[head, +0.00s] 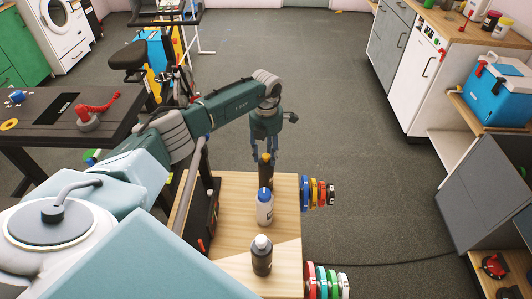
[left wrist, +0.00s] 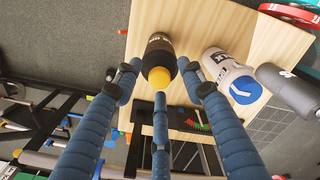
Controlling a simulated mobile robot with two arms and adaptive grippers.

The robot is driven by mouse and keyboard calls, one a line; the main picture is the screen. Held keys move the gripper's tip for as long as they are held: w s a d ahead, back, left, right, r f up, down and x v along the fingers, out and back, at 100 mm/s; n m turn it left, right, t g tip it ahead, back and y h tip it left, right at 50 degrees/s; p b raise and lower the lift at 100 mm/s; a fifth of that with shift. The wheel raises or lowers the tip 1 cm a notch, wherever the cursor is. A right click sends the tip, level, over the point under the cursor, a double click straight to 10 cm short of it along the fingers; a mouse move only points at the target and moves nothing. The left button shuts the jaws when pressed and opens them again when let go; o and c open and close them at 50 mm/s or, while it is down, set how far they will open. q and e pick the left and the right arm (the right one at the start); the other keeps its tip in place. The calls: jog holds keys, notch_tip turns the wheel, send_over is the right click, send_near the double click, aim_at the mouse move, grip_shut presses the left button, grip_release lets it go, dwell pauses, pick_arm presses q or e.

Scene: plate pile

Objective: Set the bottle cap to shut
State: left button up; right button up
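A dark bottle with an orange-yellow cap (head: 266,177) stands upright at the far end of the wooden table (head: 284,238). Its yellow cap (left wrist: 159,77) faces the camera in the left wrist view. My left gripper (head: 265,148) points down just above this bottle. Its blue fingers are spread around the cap with nothing gripped; I cannot tell whether any finger touches. Nearer stand a white bottle with a blue cap (head: 264,209) and a dark bottle with a grey cap (head: 261,258). Whether the yellow cap is open or shut is unclear. My right gripper is not in view.
A dark tray (head: 203,213) lies along the table's left side. Colored discs (head: 318,192) hang at the right edge, with more discs (head: 326,282) nearer. A black workbench (head: 60,115) stands left. The floor right of the table is mostly clear.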

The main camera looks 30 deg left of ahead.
aim_at(266, 156)
pick_arm(q)
jog(key=shift+r, duration=0.1)
jog(key=shift+r, duration=0.25)
notch_tip(266, 156, up, 11)
jog(key=shift+r, duration=0.2)
jog(key=shift+f, duration=0.1)
dwell(0.5)
